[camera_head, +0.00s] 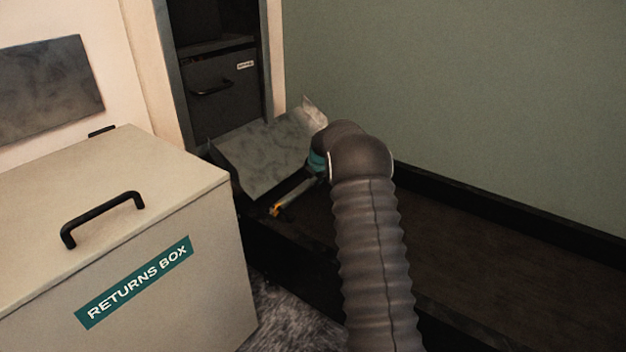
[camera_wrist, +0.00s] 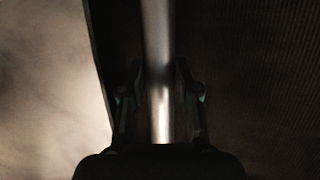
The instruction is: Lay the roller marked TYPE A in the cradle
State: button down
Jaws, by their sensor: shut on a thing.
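In the wrist view, my gripper (camera_wrist: 160,100) is shut on a smooth silver roller (camera_wrist: 158,40). The roller lies between the two dark fingers and runs up past the top edge of the picture. No TYPE A marking shows on the visible part. In the head view, my arm's end hides most of the gripper; a pale bar (camera_head: 296,191) with an orange end juts down-left from it, above the dark belt, and looks like the held roller. I cannot make out the cradle in either view.
A grey metal chute plate (camera_head: 262,160) slopes behind my gripper, below a dark cabinet with a handled drawer (camera_head: 217,86). A large returns box (camera_head: 190,285) stands at the left. A dark belt bed (camera_head: 480,270) runs right along the green wall and looks empty.

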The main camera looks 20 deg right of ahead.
jog(key=shift+f, duration=0.15)
dwell(0.5)
jog(key=c, duration=0.7)
grip_release()
jog(key=shift+c, duration=0.2)
jog(key=shift+f, duration=0.15)
jog(key=v, duration=1.2)
